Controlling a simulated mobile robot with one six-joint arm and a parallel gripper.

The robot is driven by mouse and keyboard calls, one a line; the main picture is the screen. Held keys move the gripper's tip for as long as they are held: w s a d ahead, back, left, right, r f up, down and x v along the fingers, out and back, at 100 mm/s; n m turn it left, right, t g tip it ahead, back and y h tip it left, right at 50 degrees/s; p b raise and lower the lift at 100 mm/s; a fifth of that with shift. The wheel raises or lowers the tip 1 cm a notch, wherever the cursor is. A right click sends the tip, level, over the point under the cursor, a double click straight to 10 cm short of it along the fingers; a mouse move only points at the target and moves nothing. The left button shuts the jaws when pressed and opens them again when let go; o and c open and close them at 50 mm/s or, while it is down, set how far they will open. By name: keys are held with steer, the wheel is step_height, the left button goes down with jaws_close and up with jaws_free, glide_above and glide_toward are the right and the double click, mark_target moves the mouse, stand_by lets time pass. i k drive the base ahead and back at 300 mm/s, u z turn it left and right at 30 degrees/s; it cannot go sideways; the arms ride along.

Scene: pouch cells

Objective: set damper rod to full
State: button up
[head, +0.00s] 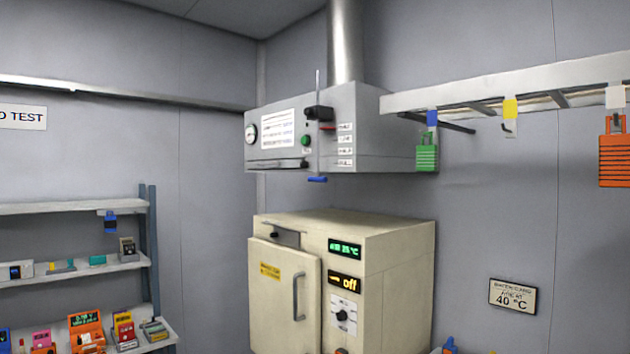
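The damper rod (318,150) is a thin upright metal rod on the front of the grey hood box (375,112). A blue handle (317,180) sits at its lower end, just below the box. The rod passes by a black block (319,113), and its thin top stands above the box's upper edge. A small red piece (327,128) shows just under the block, level with about the top one of several white labels (345,127) stacked to the right. My gripper is not in view.
A cream oven (385,285) with a closed door stands below the hood; its display reads off. Shelves (75,208) with small devices stand at left. Open air lies before the hood.

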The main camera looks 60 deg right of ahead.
mark_target(317, 178)
steer(key=z, duration=0.1)
steer(key=i, duration=0.9)
steer(key=u, duration=0.05)
